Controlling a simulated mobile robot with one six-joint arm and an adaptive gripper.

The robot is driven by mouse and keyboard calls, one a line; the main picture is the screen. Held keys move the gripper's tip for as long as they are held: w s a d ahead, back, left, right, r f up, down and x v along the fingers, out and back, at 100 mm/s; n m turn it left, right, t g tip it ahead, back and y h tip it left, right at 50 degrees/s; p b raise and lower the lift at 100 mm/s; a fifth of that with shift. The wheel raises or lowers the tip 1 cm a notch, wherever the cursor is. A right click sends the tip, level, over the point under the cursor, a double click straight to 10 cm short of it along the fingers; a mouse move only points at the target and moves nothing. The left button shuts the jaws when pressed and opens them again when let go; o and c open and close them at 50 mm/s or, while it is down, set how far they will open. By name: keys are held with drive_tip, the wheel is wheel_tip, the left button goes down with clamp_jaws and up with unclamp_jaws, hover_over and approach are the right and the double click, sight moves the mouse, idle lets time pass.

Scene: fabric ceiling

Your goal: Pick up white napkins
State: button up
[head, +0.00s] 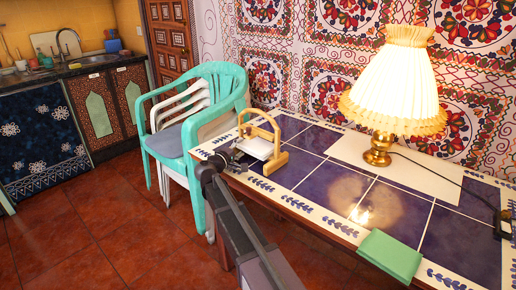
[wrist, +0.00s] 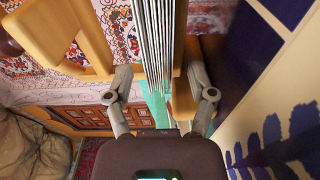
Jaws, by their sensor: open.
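White napkins (head: 256,147) stand in a light wooden holder (head: 277,160) near the table's back left corner. In the wrist view, the napkins (wrist: 153,40) show as a stack of thin edges, with wooden holder parts (wrist: 75,52) on both sides. My gripper (head: 233,153) is open at the left of the holder, close to it. In the wrist view, my gripper's fingers (wrist: 160,82) are apart, one on each side of the stack's near end. I cannot tell whether they touch the napkins or the wood.
The blue-tiled table (head: 325,183) carries a lit lamp (head: 379,150) on a pale runner (head: 440,183) and a green book-like item (head: 390,256) at the front. Stacked green and white chairs (head: 171,141) stand close behind my gripper. The table's middle is clear.

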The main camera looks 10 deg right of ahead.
drive_tip(key=shift+d, duration=0.1)
idle(0.5)
clamp_jaws()
